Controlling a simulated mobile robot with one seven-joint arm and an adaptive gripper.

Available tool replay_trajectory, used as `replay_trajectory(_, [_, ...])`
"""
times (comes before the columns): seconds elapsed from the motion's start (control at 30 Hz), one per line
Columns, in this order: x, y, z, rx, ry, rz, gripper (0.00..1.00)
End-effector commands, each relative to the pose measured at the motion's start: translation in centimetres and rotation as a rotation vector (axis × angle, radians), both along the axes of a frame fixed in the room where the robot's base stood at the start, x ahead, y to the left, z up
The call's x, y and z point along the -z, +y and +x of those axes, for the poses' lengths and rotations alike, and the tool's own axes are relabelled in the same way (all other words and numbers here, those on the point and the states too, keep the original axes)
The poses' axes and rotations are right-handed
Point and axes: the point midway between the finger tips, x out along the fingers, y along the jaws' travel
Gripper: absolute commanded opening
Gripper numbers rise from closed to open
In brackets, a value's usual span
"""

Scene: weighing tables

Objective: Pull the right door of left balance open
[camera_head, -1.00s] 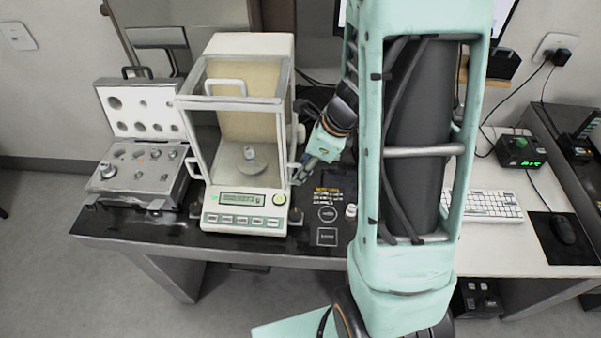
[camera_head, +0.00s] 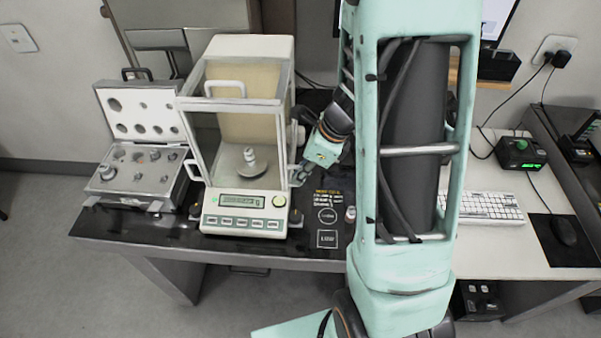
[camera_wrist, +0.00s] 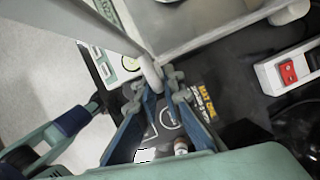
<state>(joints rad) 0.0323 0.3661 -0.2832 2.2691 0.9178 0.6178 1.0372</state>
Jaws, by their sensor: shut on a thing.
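The left balance (camera_head: 245,222) is a white box with a glass draft shield, standing on the black table. A small weight (camera_head: 249,156) sits on its pan inside. Its right door (camera_head: 284,135) is the glass side panel facing my arm; the head view does not show clearly how far it stands open. My gripper (camera_head: 299,176) is low at that right side. In the wrist view my gripper (camera_wrist: 163,88) has its fingers shut around the pale rounded door handle (camera_wrist: 150,70). The fingers partly hide the handle.
An open case of weights (camera_head: 138,172) stands left of the balance. A small bottle (camera_head: 350,214) stands on the table right of the balance. A keyboard (camera_head: 484,207) lies on the right table. A white box with a red switch (camera_wrist: 288,71) shows in the wrist view.

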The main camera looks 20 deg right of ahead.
Motion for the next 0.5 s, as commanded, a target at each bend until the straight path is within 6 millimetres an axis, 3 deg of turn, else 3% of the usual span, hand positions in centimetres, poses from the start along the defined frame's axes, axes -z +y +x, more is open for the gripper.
replay_trajectory(0.27, [-0.1, -0.6, 1.3, 0.0, 0.0, -0.001, 0.0])
replay_trajectory(0.5, [-0.2, -2.3, 5.9, 0.001, 0.0, -0.001, 0.0])
